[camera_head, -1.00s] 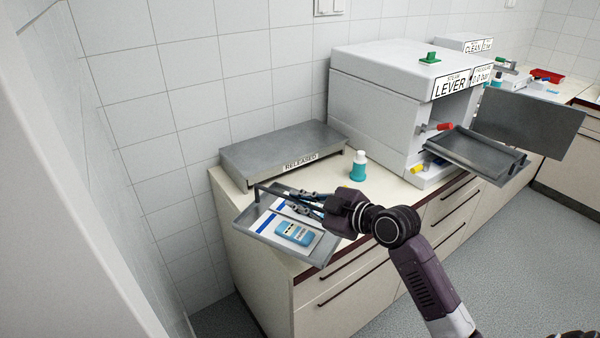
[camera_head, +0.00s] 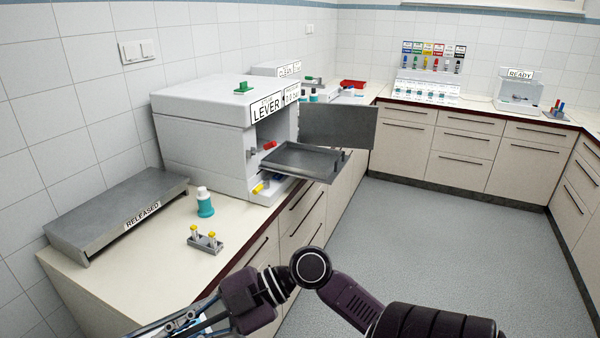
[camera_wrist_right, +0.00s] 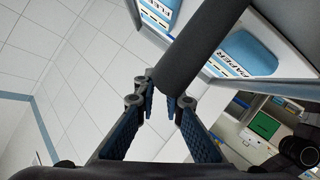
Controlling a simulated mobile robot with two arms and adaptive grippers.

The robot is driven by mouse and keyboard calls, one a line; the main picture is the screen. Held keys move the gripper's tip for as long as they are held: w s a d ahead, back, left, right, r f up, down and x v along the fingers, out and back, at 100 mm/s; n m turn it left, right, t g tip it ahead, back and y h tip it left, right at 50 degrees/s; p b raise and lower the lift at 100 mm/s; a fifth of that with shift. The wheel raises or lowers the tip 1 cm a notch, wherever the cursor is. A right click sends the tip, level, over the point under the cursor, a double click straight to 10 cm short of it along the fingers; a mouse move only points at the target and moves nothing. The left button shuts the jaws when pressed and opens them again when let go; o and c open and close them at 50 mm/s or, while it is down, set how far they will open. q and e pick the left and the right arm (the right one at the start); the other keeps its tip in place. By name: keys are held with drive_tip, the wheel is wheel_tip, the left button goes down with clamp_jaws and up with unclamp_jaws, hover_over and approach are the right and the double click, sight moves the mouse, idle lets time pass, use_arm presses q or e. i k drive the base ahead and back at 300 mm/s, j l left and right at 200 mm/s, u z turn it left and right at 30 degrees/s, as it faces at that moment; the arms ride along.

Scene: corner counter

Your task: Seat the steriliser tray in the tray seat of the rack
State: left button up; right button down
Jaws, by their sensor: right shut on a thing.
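My right gripper (camera_head: 178,322) is at the bottom edge of the head view, and its fingers (camera_wrist_right: 163,96) show in the right wrist view. It is shut on the dark round handle bar (camera_wrist_right: 197,45) of the steriliser tray (camera_wrist_right: 268,84). The tray holds a blue pouch and white labelled packs. In the head view the tray is mostly cut off by the bottom edge. A grey rack shelf (camera_head: 302,158) sticks out of the open front of the white steriliser (camera_head: 205,130), apart from the tray. Its seat details are too small to tell. My left gripper is not in view.
The steriliser's open door (camera_head: 340,126) stands right of the shelf. A grey platform labelled RELEASED (camera_head: 118,208), a white-and-teal bottle (camera_head: 204,203) and a small holder with yellow-topped pieces (camera_head: 205,242) stand on the near counter (camera_head: 165,262). Clear floor (camera_head: 430,240) lies to the right.

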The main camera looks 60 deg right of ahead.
sight(304, 160)
drive_tip(key=k+z, duration=0.2)
drive_tip(key=z, duration=0.15)
drive_tip(key=k+l+z, duration=0.15)
drive_tip(key=z, duration=1.25)
drive_tip(key=i+l+u, duration=0.2)
drive_tip(key=i+l, duration=0.8)
drive_tip(key=i+u, duration=0.15)
drive_tip(key=u, duration=0.9)
